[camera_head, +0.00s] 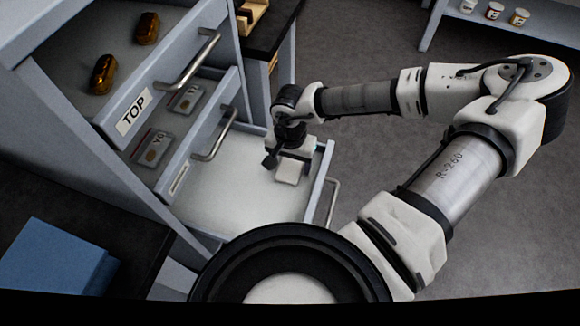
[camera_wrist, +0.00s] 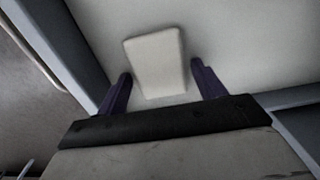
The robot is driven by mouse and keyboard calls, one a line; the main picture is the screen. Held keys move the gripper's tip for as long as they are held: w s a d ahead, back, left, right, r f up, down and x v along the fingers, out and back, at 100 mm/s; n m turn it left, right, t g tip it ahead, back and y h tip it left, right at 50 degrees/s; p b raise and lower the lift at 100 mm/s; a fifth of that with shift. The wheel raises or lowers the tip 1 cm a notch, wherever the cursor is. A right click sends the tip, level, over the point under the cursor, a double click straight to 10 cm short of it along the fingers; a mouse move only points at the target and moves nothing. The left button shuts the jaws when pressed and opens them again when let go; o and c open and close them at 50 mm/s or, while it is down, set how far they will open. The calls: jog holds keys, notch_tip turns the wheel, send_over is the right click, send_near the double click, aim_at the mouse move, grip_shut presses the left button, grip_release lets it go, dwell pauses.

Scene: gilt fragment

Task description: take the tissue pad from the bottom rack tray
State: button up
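The tissue pad (camera_head: 288,172) is a small off-white block inside the open bottom tray (camera_head: 225,190) of the grey rack. My gripper (camera_head: 283,160) reaches down into this tray, at the pad. In the wrist view the pad (camera_wrist: 156,62) lies ahead of and partly between the two dark purple fingers of my gripper (camera_wrist: 162,85). The fingers are apart, with a gap on each side of the pad. I cannot tell how high the fingertips are above the tray floor.
Above are a middle drawer (camera_head: 207,120) with packaged items and a drawer labelled TOP (camera_head: 132,112) with two amber bottles. Both have bar handles and stand partly open. A blue box (camera_head: 58,258) is at the lower left. A shelf with several jars (camera_head: 494,11) is at the back right.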

jog(key=c, duration=0.7)
